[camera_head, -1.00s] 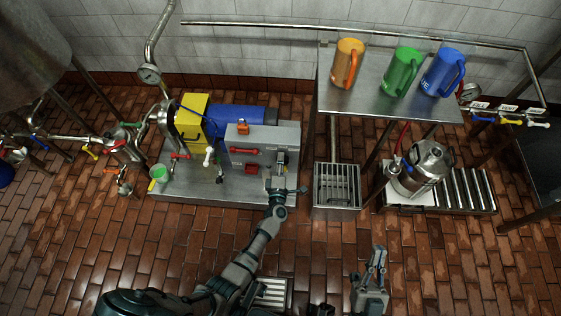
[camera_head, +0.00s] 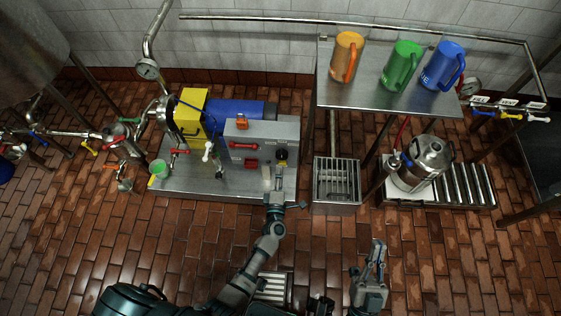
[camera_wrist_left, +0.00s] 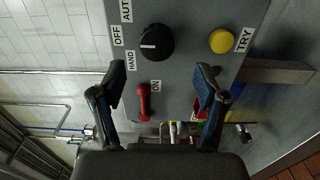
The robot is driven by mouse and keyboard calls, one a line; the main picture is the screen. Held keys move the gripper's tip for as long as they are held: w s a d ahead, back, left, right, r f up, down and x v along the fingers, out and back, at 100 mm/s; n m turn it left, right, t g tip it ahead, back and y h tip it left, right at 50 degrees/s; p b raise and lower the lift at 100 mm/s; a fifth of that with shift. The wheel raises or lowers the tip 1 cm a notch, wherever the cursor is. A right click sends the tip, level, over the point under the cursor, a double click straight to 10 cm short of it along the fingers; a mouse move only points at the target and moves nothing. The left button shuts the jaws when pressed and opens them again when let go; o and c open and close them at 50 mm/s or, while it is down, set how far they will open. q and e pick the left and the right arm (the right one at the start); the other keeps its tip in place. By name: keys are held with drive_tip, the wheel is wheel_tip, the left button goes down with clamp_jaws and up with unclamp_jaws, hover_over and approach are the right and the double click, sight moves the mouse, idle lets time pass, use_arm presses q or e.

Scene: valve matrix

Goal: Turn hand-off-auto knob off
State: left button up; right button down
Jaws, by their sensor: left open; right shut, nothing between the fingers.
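The hand-off-auto knob (camera_wrist_left: 156,43) is round and black on a grey panel. It also shows in the head view (camera_head: 282,154), just beyond my left gripper (camera_head: 279,180). Its white pointer mark faces left in the wrist view, roughly toward the OFF label (camera_wrist_left: 117,36); the AUTO label (camera_wrist_left: 126,10) and HAND label (camera_wrist_left: 131,61) sit on either side of OFF. My left gripper is open and empty, apart from the knob, its fingers short of it in the wrist view. My right gripper (camera_head: 376,254) is shut and empty above the floor.
A yellow TRY button (camera_wrist_left: 221,41) and a red handle (camera_wrist_left: 144,102) are on the panel near the knob. A steel table (camera_head: 385,103) with orange, green and blue mugs stands to the right. Pipes with coloured valves (camera_head: 90,147) lie left. The front floor is open.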

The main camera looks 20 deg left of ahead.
use_arm(q)
drive_tip(key=shift+v, duration=2.35)
